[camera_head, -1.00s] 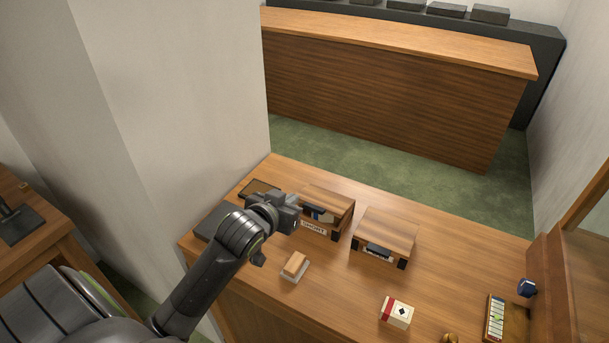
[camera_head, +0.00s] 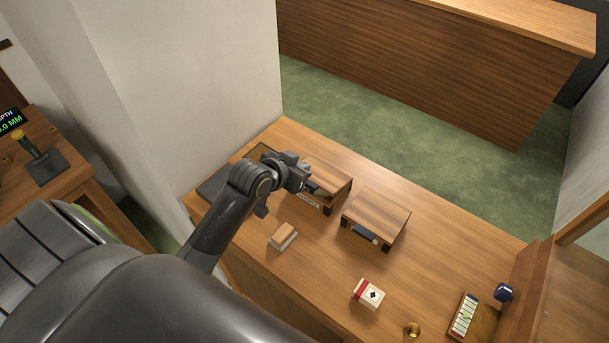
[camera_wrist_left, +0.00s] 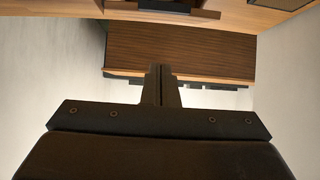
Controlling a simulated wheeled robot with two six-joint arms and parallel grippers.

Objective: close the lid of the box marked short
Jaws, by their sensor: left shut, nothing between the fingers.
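The box marked short (camera_head: 336,192) is a wooden box at the back of the table in the head view, with a white label (camera_head: 306,201) on its front. Its wooden lid shows partly behind my left gripper (camera_head: 305,178), and I cannot tell whether it lies fully flat. My left gripper is shut and empty, at the left front of the lid; contact is unclear. In the left wrist view, the shut fingers (camera_wrist_left: 160,85) show in the middle, with part of a wooden box (camera_wrist_left: 165,15) at the top edge. My right gripper is not in view.
A second wooden box (camera_head: 378,212) stands to the right. A small wooden block on a pale base (camera_head: 283,236), a white and red box (camera_head: 369,293), a brass piece (camera_head: 411,329) and a colored tray (camera_head: 467,316) lie nearer. A wall (camera_head: 200,80) rises at left.

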